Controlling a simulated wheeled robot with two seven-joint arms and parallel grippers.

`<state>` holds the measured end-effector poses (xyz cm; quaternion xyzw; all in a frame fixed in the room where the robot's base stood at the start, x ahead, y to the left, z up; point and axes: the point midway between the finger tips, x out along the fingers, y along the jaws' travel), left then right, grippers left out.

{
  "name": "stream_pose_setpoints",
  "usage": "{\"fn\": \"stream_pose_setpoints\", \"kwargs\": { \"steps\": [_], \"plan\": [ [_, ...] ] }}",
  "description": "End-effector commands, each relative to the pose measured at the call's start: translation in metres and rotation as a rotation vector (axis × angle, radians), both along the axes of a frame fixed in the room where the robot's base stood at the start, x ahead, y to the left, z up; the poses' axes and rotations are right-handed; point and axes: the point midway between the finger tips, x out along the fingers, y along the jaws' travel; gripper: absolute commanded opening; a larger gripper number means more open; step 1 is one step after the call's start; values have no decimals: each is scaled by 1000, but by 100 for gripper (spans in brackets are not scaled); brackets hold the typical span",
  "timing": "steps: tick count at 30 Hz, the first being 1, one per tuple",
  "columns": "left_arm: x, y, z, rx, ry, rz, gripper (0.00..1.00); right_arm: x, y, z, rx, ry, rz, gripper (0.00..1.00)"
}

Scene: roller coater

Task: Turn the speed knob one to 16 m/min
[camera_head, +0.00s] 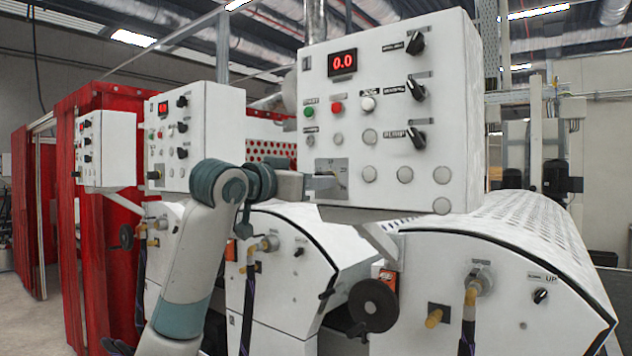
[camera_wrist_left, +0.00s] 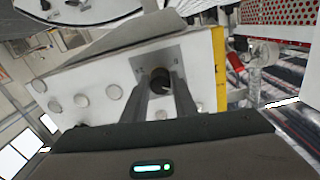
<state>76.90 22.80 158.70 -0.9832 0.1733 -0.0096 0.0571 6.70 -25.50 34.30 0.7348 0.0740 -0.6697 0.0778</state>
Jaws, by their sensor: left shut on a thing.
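The nearest white control box (camera_head: 395,110) carries a red display (camera_head: 342,63) reading 0.0. At its lower left is a grey scale plate (camera_head: 341,172). My left gripper (camera_head: 326,186) reaches this plate from the left and covers the knob there in the head view. In the left wrist view, the fingers (camera_wrist_left: 165,95) are shut on the dark round speed knob (camera_wrist_left: 160,78), in front of the plate. The knob's pointer and setting cannot be read. My right gripper is not in view.
Black selector knobs (camera_head: 416,43), a green button (camera_head: 308,111) and a red button (camera_head: 337,107) sit on the same box. Two similar boxes (camera_head: 207,120) stand farther left. White roller housings (camera_head: 480,275) with a black handwheel (camera_head: 374,305) lie below. Red curtains (camera_head: 90,230) stand at left.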

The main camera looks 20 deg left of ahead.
Motion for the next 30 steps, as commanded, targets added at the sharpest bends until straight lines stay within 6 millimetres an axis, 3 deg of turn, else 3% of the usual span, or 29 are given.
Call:
{"fn": "stream_pose_setpoints", "kwargs": {
  "steps": [14, 30],
  "plan": [
    [0, 2, 3, 307, -113, 4, 3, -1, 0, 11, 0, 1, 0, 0],
    [0, 2, 5, 765, -279, 0, 3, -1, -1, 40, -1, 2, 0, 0]
  ]
}}
